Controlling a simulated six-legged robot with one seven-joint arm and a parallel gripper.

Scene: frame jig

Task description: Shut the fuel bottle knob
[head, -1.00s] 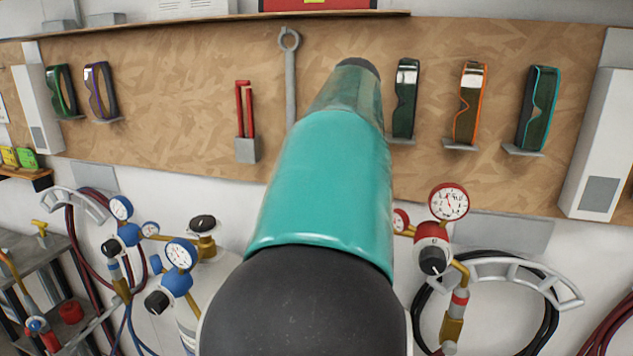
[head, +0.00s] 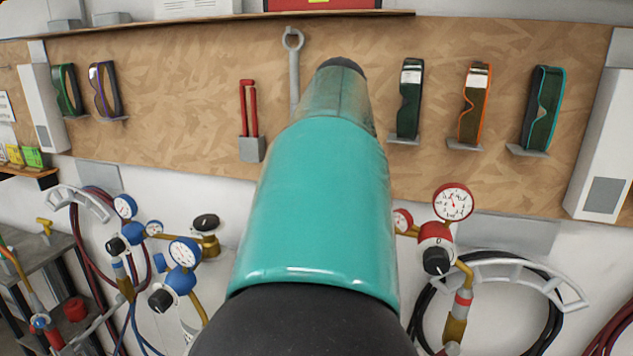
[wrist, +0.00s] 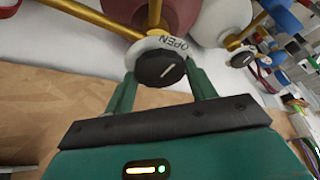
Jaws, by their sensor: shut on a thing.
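In the wrist view, a round black knob (wrist: 160,68) with a white pointer line sits in front of a pale dial ring (wrist: 150,45). The word OPEN shows on the ring's upper right, and the pointer line slants toward the upper right. My gripper (wrist: 162,70) has its two green fingers on either side of the knob and is shut on it. A maroon bottle (wrist: 182,20) and brass pipes stand just behind the knob. In the head view, my teal and black arm covers the middle, hiding my gripper, the knob and the fuel bottle.
In the head view, a red regulator (head: 436,234) with gauges is right of my arm, and blue regulators (head: 181,280) are left. A coiled black hose (head: 550,300) hangs at right. In the wrist view, a second dial knob (wrist: 242,60) is at right.

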